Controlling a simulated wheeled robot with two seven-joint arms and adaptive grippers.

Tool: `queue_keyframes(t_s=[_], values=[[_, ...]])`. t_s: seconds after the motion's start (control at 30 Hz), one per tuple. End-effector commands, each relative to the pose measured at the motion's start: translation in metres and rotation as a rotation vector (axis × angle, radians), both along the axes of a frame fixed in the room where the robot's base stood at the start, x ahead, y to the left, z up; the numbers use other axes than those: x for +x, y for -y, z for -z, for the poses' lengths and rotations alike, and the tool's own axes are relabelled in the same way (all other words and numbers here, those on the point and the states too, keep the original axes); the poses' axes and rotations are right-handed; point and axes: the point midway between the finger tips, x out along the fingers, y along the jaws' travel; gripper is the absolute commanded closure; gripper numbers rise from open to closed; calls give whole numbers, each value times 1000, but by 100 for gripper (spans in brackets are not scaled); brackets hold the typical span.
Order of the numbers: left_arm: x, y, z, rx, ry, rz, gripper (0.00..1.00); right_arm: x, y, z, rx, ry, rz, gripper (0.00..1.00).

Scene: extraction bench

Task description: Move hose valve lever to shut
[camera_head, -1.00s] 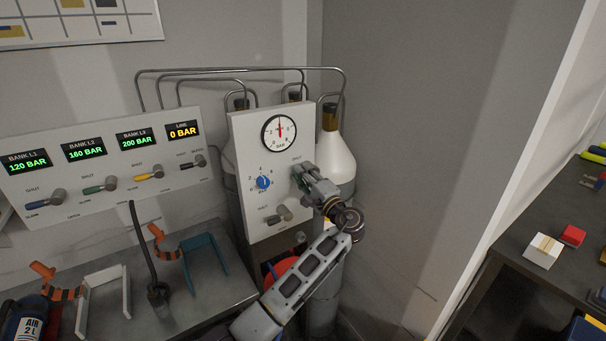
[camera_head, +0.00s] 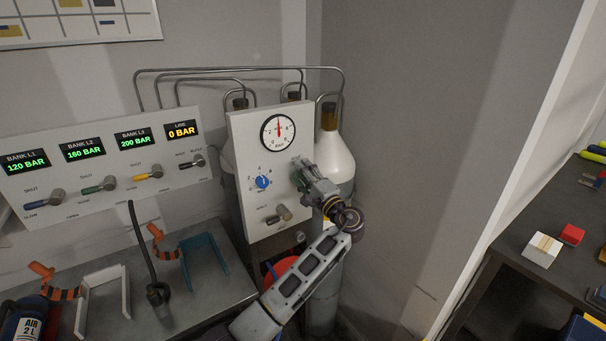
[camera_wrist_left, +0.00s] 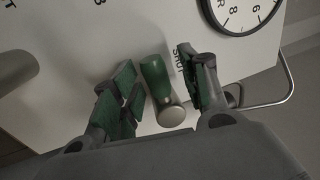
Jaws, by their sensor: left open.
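A lever with a green handle (camera_wrist_left: 154,75) and a grey round hub shows in the left wrist view, on the white panel beside the printed word SHUT. My left gripper (camera_wrist_left: 155,72) is open, with one finger on each side of the lever. Whether either finger touches it I cannot tell. In the head view the left gripper (camera_head: 304,171) is at the right side of the gauge panel (camera_head: 243,143), below the dial, and hides most of the lever. My right gripper is not in view.
A blue knob (camera_head: 263,182) and a lower lever (camera_head: 284,212) are close by on the same panel. A white-shouldered cylinder (camera_head: 336,158) stands behind the gripper. A bank panel (camera_head: 110,190) with several levers is at left, above a metal bench (camera_head: 195,290).

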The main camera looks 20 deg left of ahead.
Motion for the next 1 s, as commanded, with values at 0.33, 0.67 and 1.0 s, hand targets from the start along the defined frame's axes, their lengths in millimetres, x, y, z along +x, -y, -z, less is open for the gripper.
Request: queue_keyframes(t_s=[0.33, 0.67, 1.0], values=[[-17, 23, 7, -1, -2, 2, 56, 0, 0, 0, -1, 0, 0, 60], [-46, 61, 16, 0, -2, 2, 56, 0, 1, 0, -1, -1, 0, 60], [-68, 89, 23, 0, 0, 2, 56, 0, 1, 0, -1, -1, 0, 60]])
